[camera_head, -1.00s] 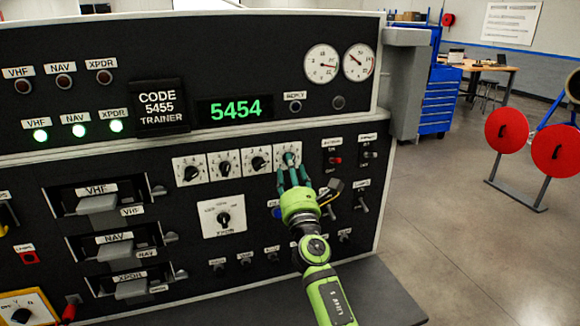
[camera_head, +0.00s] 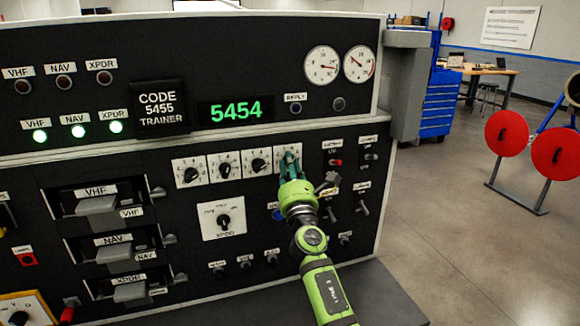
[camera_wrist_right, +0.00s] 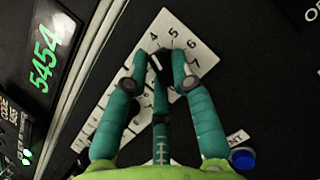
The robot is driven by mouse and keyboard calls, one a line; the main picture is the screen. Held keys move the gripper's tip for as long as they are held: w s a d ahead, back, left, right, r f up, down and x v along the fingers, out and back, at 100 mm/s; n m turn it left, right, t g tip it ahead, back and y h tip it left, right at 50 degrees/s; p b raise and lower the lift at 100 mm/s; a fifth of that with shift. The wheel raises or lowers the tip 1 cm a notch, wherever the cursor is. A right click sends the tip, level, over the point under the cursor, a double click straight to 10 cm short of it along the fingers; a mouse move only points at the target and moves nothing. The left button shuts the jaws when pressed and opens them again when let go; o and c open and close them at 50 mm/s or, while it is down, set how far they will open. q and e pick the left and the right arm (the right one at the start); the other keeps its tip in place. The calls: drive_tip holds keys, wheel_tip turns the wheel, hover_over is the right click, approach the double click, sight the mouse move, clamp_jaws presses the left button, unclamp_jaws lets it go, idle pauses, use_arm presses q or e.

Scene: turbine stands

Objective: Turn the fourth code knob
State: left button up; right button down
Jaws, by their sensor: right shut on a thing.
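The fourth code knob sits on the rightmost white dial plate (camera_head: 281,172) of the row in the head view. My right gripper (camera_head: 290,158) is at that plate, its teal fingers closed around the knob and hiding most of it. In the right wrist view the gripper (camera_wrist_right: 162,62) has its fingertips around the dark knob on the numbered plate (camera_wrist_right: 206,56). The display (camera_head: 236,110) reads 5454. The placard (camera_head: 158,107) reads CODE 5455 TRAINER. My left gripper is not in view.
Three other code knobs (camera_head: 191,174) stand left of the gripper. Toggle switches (camera_head: 362,208) stick out to its right. The XPDR selector (camera_head: 223,220) is lower left. A grey ledge (camera_head: 375,295) runs below the panel. Open floor lies to the right.

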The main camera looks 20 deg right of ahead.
drive_tip(key=shift+m, duration=0.3)
drive_tip(key=shift+r+m+g+h+p, duration=0.1)
drive_tip(key=shift+m+g+h+p, duration=0.4)
drive_tip(key=shift+m, duration=1.05)
drive_tip(key=shift+r+m+g+h+p, duration=0.25)
drive_tip(key=shift+m+h, duration=0.45)
drive_tip(key=shift+m, duration=0.8)
drive_tip(key=shift+f+m+g+h+p, duration=0.1)
drive_tip(key=shift+m+g+h+p, duration=0.3)
drive_tip(key=shift+m, duration=1.15)
drive_tip(key=shift+g+h, duration=0.25)
drive_tip(key=shift+h, duration=0.05)
drive_tip(key=c, duration=1)
unclamp_jaws()
drive_tip(key=shift+c, duration=0.2)
drive_tip(key=shift+s+f, duration=0.1)
drive_tip(key=v, duration=0.7)
drive_tip(key=shift+s, duration=0.2)
drive_tip(key=shift+a, duration=0.1)
